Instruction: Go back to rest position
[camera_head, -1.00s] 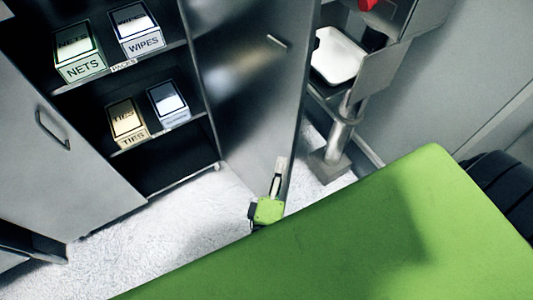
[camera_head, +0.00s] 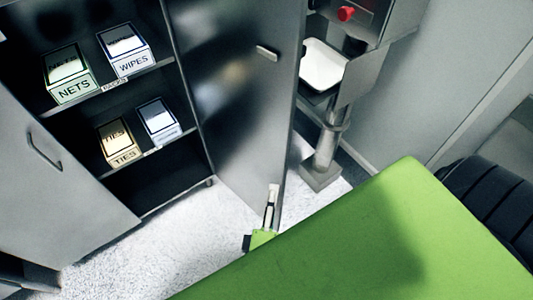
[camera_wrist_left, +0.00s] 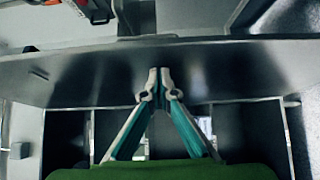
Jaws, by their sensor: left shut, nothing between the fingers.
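My left gripper (camera_head: 271,193) is low in the middle of the head view, beside the lower end of the open cabinet door (camera_head: 245,100). In the left wrist view its two pale and teal fingers meet at the tips (camera_wrist_left: 160,73). It is shut with nothing between the fingers. The door shows as a dark band behind the fingertips in that view; I cannot tell the gap between them. My right gripper does not show in either view.
The open cabinet holds a NETS box (camera_head: 70,76), a WIPES box (camera_head: 126,50), a TIES box (camera_head: 119,142) and another box (camera_head: 158,121). A metal stand with a white tray (camera_head: 324,66) and a red part (camera_head: 346,14) is right of the door. Pale floor (camera_head: 120,252) lies before the cabinet.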

